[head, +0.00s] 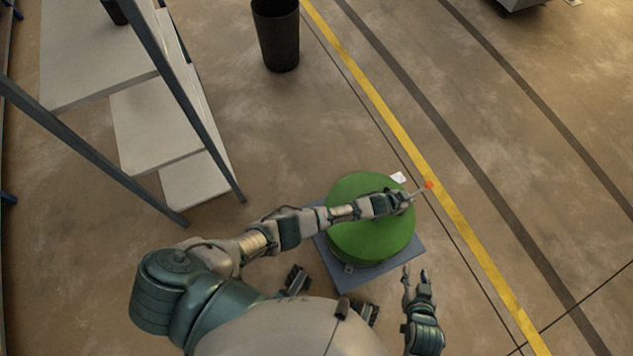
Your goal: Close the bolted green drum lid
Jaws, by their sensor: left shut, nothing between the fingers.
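The green drum (362,240) stands on a blue-grey square base on the floor, just ahead of my body. Its round green top (350,187) faces up, and my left forearm crosses over it. I cannot tell from this angle whether the lid is raised. My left gripper (411,197) is shut and empty at the right edge of the top. A thin rod with an orange-red tip (429,185) sticks out just beyond it. My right gripper (415,271) has its fingers apart, beside the lower right of the drum, not touching it.
The square base (348,281) reaches out past the drum. A grey shelf rack (150,110) stands at the left and a black bin (277,40) at the top.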

